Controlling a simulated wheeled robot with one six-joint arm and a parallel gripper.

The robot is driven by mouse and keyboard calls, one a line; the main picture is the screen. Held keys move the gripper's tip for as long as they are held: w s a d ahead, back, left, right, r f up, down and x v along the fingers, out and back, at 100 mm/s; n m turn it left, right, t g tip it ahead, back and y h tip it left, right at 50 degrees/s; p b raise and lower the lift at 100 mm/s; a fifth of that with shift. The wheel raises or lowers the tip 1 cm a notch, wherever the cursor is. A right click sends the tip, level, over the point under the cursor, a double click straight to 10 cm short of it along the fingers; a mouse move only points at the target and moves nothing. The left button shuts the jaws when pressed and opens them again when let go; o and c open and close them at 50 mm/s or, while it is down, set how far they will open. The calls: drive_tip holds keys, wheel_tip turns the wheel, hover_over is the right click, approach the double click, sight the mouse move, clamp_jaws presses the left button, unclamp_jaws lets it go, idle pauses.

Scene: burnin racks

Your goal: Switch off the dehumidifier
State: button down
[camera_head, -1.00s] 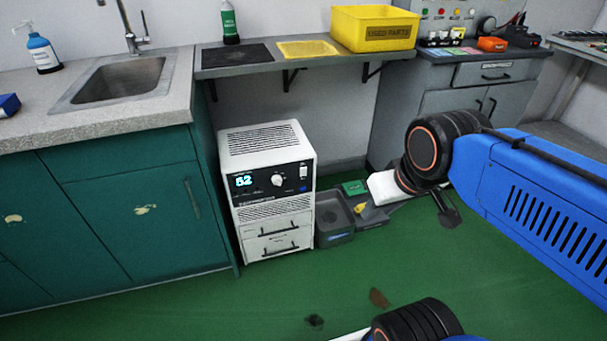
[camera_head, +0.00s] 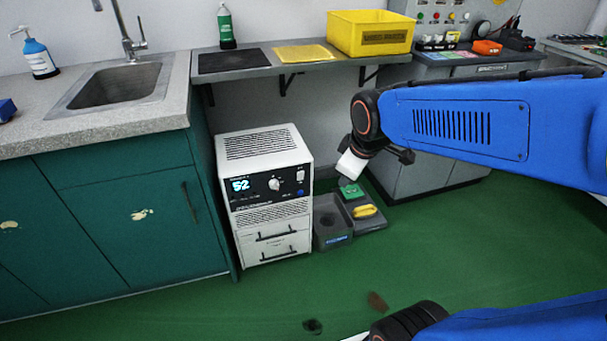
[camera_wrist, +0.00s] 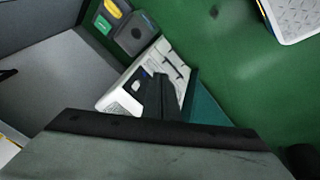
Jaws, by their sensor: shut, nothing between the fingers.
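The dehumidifier (camera_head: 268,185) is a white box standing on the green floor beside the teal cabinet. Its black front panel has a lit blue display (camera_head: 240,185) reading 52, a round white knob (camera_head: 274,184), a white switch (camera_head: 300,175) and a small blue button (camera_head: 300,192). Two dark handles are on its lower front. In the wrist view the dehumidifier (camera_wrist: 175,66) lies tilted beyond my gripper (camera_wrist: 163,84). The dark fingers are together, empty, and cover part of its front. In the head view my arm's white end part is to the right of the dehumidifier, apart from it.
A grey bin (camera_head: 331,232) and a tray with a yellow item (camera_head: 364,211) and a green item (camera_head: 351,191) stand right of the dehumidifier. A shelf (camera_head: 270,64) with a yellow bin (camera_head: 371,33) hangs above. The green floor in front is clear except for small stains.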

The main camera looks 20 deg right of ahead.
sight(303, 173)
drive_tip(key=w+a+f+n, duration=0.1)
drive_tip(key=w+f+n, duration=0.3)
drive_tip(key=w, duration=0.4)
drive_tip(key=w+a+f+n, duration=0.2)
drive_tip(key=w+f+n, duration=0.2)
drive_tip(key=w+n, duration=0.2)
drive_tip(key=shift+w+a+f, duration=0.25)
drive_tip(key=shift+w, duration=0.95)
drive_tip(key=shift+w+f, duration=4.05)
drive_tip(key=shift+f, duration=0.25)
drive_tip(key=shift+w+r, duration=0.1)
drive_tip(key=shift+w, duration=0.25)
